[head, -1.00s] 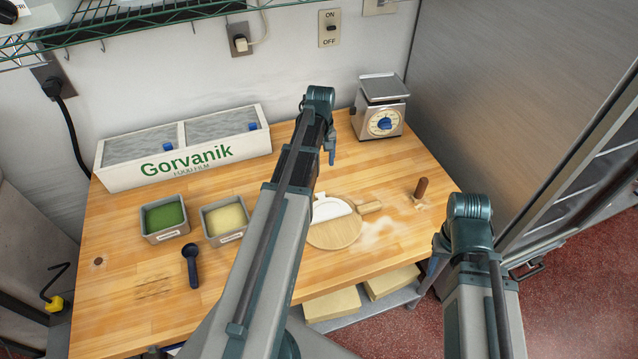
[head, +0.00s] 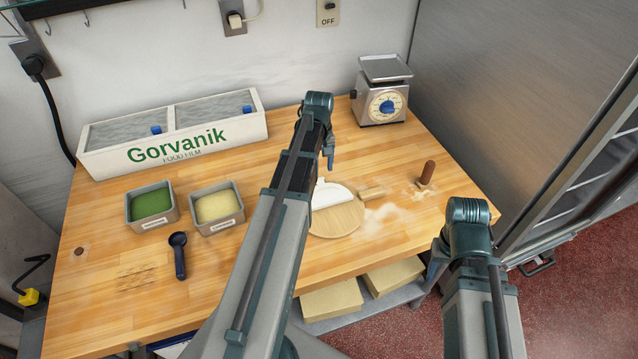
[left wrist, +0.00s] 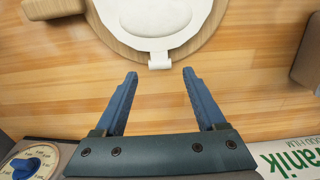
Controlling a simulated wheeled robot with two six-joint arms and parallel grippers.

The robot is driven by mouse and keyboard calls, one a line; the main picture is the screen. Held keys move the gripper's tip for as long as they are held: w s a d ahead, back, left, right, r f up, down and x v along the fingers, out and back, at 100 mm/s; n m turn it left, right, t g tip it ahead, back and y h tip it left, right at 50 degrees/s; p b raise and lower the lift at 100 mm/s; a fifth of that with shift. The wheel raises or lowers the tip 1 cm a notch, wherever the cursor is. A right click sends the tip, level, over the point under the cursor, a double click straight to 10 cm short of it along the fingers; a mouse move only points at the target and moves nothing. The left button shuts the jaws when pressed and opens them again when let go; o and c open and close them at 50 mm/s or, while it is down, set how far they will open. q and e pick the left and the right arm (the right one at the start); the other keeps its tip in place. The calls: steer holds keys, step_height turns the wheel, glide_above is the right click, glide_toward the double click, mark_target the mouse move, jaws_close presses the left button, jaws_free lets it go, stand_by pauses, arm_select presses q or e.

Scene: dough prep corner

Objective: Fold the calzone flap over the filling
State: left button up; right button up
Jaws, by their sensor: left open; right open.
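The white calzone dough (head: 332,194) lies on a round wooden board (head: 340,222); my left arm partly hides it. In the head view it looks like a half disc with a straight edge. Contact cannot be told. My right gripper (head: 436,262) is mostly hidden behind its own arm, beside the table's right edge.
A green-filled tub (head: 151,206) and a pale-filled tub (head: 217,209) stand left, with a dark scoop (head: 179,255) before them. A film box (head: 172,145) and a scale (head: 381,90) stand at the back. A brown peg (head: 427,172) stands right of the board.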

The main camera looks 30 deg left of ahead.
mark_target(319, 178)
arm_select(q)
step_height(319, 178, down, 4)
steer(key=b, duration=0.3)
jaws_close()
stand_by(0.3)
stand_by(1.0)
